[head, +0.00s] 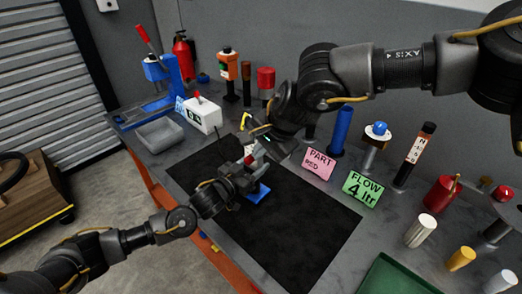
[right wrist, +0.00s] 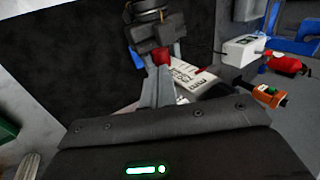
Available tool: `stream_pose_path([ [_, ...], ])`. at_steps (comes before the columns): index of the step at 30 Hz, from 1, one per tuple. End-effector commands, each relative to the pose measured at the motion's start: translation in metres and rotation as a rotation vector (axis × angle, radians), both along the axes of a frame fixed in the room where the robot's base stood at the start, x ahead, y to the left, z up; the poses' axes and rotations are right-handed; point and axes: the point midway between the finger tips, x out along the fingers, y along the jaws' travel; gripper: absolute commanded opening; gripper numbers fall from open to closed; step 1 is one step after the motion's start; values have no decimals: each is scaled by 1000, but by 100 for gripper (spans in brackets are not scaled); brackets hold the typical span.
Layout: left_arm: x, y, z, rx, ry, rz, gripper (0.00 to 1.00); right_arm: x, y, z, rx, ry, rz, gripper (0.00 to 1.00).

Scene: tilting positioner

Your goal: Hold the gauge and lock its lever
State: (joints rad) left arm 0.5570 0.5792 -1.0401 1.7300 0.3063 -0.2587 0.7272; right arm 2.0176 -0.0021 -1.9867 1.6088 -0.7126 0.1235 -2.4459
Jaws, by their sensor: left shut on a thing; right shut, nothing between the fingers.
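The gauge appears as a pale, printed body (right wrist: 183,78) with a small red part (right wrist: 160,57) in the right wrist view. In the head view, a blue base (head: 257,193) shows below the hands, on the black mat. My left gripper (head: 246,172) is shut on the gauge; its dark fingers also show at the top of the right wrist view (right wrist: 155,35). My right gripper (head: 259,157) is shut and empty, with its grey fingers (right wrist: 158,88) close to the red part. I cannot tell whether they touch. The lever is not clearly visible, and the hands hide much of the gauge.
The black mat (head: 300,232) is mostly bare. Behind it stand a white instrument (head: 203,114), a grey tray (head: 159,133), a blue press (head: 172,75), a pink card (head: 319,163) and a green card (head: 362,189). Coloured bottles and posts crowd the back and right.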

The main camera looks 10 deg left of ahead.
Motion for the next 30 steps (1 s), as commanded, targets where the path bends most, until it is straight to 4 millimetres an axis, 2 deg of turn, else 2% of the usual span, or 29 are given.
stream_pose_path([
  [22, 0, 0, -1, 0, 1, 0, 9, -5, 3, -8, -13, -16, 2, 0],
  [30, 0, 0, -1, 0, 1, 0, 9, -9, 5, -19, -128, -213, 6, 0],
])
